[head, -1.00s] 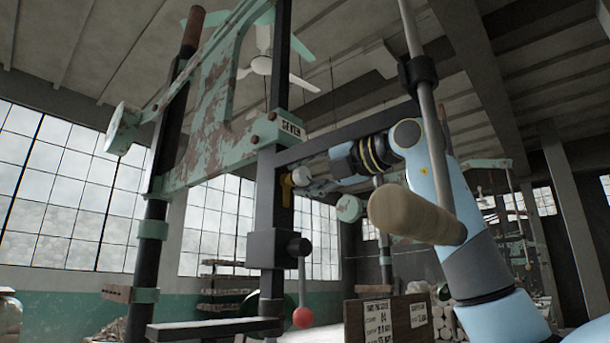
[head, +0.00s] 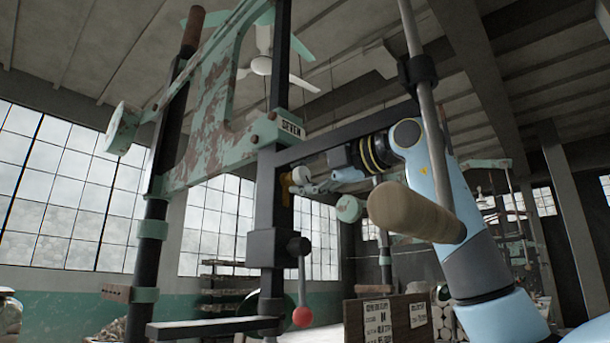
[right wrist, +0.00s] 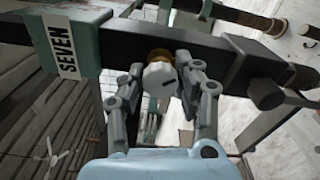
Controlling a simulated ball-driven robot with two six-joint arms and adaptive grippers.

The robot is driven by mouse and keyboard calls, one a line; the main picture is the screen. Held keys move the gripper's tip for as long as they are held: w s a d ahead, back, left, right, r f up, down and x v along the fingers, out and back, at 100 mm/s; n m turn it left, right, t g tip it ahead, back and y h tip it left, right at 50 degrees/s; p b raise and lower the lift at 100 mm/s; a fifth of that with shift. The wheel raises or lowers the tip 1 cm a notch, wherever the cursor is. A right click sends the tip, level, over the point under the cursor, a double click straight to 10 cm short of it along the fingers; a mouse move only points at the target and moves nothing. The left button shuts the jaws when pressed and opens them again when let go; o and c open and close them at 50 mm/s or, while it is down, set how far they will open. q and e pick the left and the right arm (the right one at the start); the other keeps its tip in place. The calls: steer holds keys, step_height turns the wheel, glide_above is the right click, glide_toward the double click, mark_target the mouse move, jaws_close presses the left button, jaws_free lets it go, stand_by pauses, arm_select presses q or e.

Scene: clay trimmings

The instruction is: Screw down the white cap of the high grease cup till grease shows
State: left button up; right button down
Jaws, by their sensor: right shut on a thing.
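The white cap (right wrist: 159,79) of the grease cup sits between the two fingers of my right gripper (right wrist: 161,68) in the right wrist view. A dark mark shows on its face. The brass body (right wrist: 160,56) of the cup shows just behind it, against the dark beam. In the head view the white cap (head: 301,175) is small, at the post beside the brass piece (head: 286,190). My right gripper (head: 318,186) reaches it from the right and is shut on it. No grease can be made out. My left gripper is out of view.
A green, rust-worn frame (head: 215,120) with a SEVEN plate (head: 291,127) stands around the post (head: 265,205). A lever with a red knob (head: 303,317) hangs below. A rod with a wooden handle (head: 415,213) hangs before my right arm.

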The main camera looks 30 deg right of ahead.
steer(key=c, duration=0.9)
jaws_free()
steer(key=v, duration=1.2)
